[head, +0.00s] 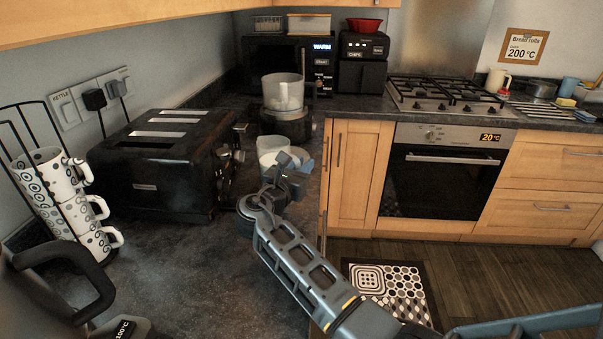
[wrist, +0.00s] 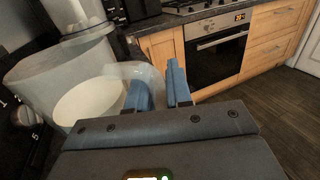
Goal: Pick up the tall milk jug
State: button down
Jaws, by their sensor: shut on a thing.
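The milk jug (head: 270,146) is a clear, pale jug on the dark worktop, right of the toaster, partly hidden by my gripper (head: 292,164). In the wrist view the jug (wrist: 40,75) fills the left side, with white milk showing inside. Its clear handle side (wrist: 150,76) runs to the blue fingers of my gripper (wrist: 158,85). My gripper is shut on the jug there; the exact contact is hard to see through the clear wall. The jug looks upright. I cannot tell whether its base touches the worktop.
A black toaster (head: 165,160) stands close on the left. A food processor with a clear bowl (head: 283,93) stands just behind the jug. Patterned mugs (head: 70,195) on a rack and a kettle (head: 60,280) are at the left. The worktop's front edge is close on the right.

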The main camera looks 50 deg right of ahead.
jog(key=shift+r, duration=0.65)
jog(key=shift+s+d+r, duration=0.1)
jog(key=shift+s+r, duration=0.05)
jog(key=shift+r, duration=0.15)
jog(key=s+d+r, duration=0.4)
jog(key=s+r, duration=0.2)
jog(key=s, duration=0.4)
jog(key=shift+d+r, duration=0.3)
jog(key=shift+r, duration=0.05)
jog(key=shift+s, duration=0.15)
jog(key=shift+d, duration=0.1)
